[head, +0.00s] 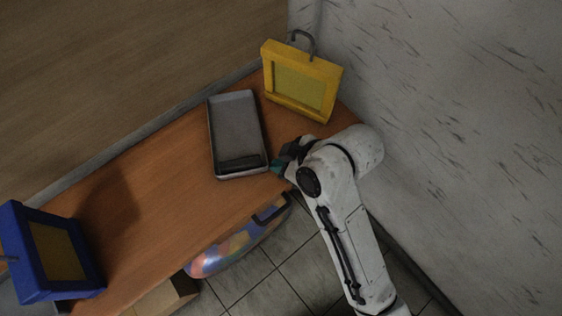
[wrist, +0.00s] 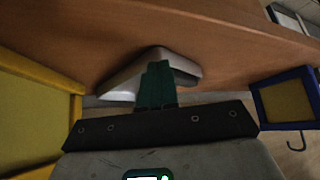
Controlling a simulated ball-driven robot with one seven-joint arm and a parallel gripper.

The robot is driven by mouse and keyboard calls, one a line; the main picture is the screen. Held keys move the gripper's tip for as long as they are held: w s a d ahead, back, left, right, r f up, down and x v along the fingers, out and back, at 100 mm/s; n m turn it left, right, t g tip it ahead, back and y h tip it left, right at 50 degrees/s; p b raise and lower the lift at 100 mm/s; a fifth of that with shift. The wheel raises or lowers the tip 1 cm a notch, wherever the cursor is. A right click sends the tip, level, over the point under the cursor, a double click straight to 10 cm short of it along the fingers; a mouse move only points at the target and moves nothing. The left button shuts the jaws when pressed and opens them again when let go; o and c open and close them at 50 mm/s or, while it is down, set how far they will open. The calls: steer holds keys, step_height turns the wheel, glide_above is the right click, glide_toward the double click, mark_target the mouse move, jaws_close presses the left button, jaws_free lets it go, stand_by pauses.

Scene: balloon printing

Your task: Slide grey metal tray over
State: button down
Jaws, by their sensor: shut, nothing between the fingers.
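The grey metal tray (head: 238,128) lies flat on the wooden table, with a raised rim and a dark bar-shaped item (head: 241,163) inside its near end. My gripper (head: 280,166) is at the tray's near right corner in the head view. In the wrist view the green fingers (wrist: 156,84) are together and empty. They overlap the pale tray (wrist: 120,85) there, close to its edge; whether they touch it I cannot tell.
A yellow frame with a hook (head: 302,80) stands at the table's right end, a blue frame (head: 48,250) at the left end. The wooden table (head: 165,195) is clear left of the tray. A colourful balloon-like object (head: 235,248) is below the front edge. Walls border the table.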

steer(key=shift+r+p, duration=0.85)
steer(key=shift+p, duration=0.2)
steer(key=shift+a, duration=0.1)
steer(key=shift+s+d, duration=0.1)
steer(key=shift+d, duration=0.25)
steer(key=s+d+b, duration=0.1)
steer(key=s+d, duration=0.4)
steer(key=d, duration=0.5)
steer(key=shift+s+b, duration=0.3)
steer(key=shift+b, duration=0.05)
steer(key=shift+w+d, duration=0.1)
